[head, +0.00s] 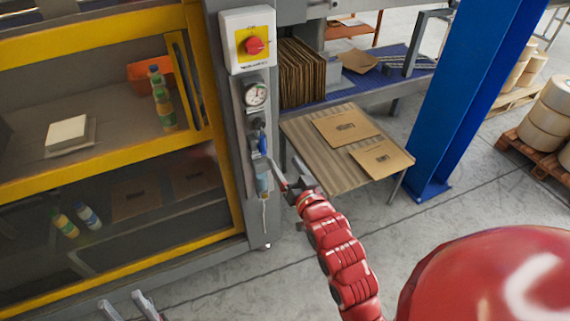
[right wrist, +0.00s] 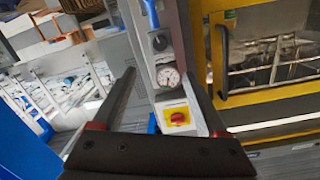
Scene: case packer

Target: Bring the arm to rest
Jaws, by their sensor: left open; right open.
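My right gripper (head: 284,180) is at the end of the red arm, in front of the grey machine post (head: 229,150). In the right wrist view its two dark fingers (right wrist: 160,75) are spread with nothing held between them. A blue lever (head: 263,143) stands roughly upright on the post, just above and left of this gripper, under a round gauge (head: 256,94). The lever also shows in the wrist view (right wrist: 151,13). I cannot tell how close the fingers are to the post. My left gripper (head: 128,307) shows only its fingertips at the bottom edge, apart and empty.
A table (head: 302,133) with flat cartons stands behind my right gripper. A blue column (head: 470,100) is at right. The floor in front is open.

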